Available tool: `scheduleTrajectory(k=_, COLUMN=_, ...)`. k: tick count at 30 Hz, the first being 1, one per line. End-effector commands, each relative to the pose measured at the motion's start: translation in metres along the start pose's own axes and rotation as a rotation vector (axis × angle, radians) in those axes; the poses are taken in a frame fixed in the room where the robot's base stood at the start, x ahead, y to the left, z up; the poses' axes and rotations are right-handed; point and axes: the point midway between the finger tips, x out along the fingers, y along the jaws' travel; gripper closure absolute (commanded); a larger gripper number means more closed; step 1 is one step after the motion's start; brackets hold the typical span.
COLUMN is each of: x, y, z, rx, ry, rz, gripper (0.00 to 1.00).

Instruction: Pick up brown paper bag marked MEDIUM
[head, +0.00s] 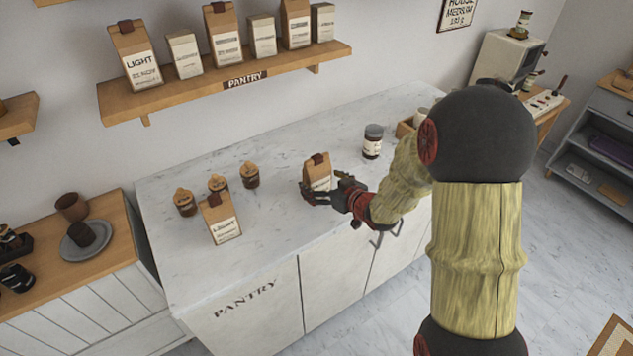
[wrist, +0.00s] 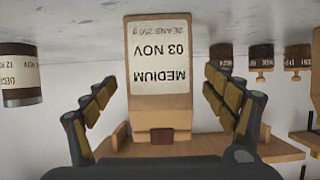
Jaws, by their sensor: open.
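The brown paper bag marked MEDIUM (head: 318,170) stands upright on the white marble counter in the head view. In the wrist view, which is upside down, the bag (wrist: 163,85) is in the middle, its label reading MEDIUM, 03 NOV. My gripper (head: 322,192) is open at the bag, reaching in from the right in the head view. In the wrist view my gripper (wrist: 159,92) has one finger on each side of the bag, with visible gaps. The bag's lower part is partly hidden by the fingers in the head view.
On the counter (head: 200,272), a bag marked LIGHT (head: 222,219) and several small corked jars (head: 250,175) stand to the left. A wall shelf (head: 190,101) with more bags hangs above.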

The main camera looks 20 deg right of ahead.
Motion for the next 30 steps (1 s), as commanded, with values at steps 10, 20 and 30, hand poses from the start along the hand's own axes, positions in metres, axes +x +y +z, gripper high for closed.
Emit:
scheduleTrajectory(k=10, x=0.028, y=0.0, z=0.0, rx=0.001, ry=-0.001, rz=0.001, gripper=0.15)
scheduleTrajectory(k=20, x=0.027, y=0.0, z=0.0, rx=0.001, ry=-0.001, rz=0.001, gripper=0.29)
scheduleTrajectory(k=30, x=0.027, y=0.0, z=0.0, rx=0.001, ry=-0.001, rz=0.001, gripper=0.49)
